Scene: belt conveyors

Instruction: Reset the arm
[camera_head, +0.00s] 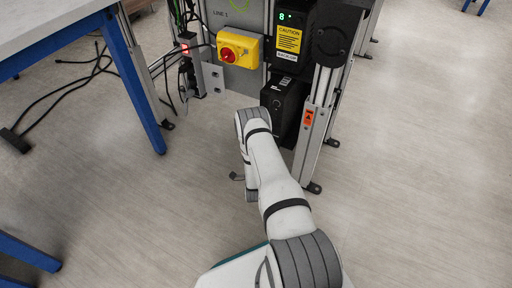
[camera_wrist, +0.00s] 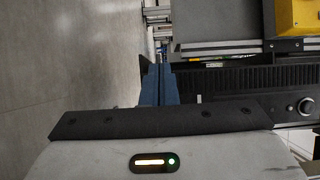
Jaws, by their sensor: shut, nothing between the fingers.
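My white and grey arm reaches forward from the bottom of the head view and bends close in front of the conveyor's control equipment. In the wrist view my gripper (camera_wrist: 159,68) has its two blue-grey fingers together, shut with nothing between them. In the head view the arm hides most of the gripper, and its fingers cannot be made out.
A yellow box with a red knob (camera_head: 229,54) is on the conveyor frame panel. Black units (camera_head: 284,101) and a metal leg (camera_head: 313,118) stand close to my arm. A blue-legged table (camera_head: 133,84) is at left, with cables on the floor. Floor at right is clear.

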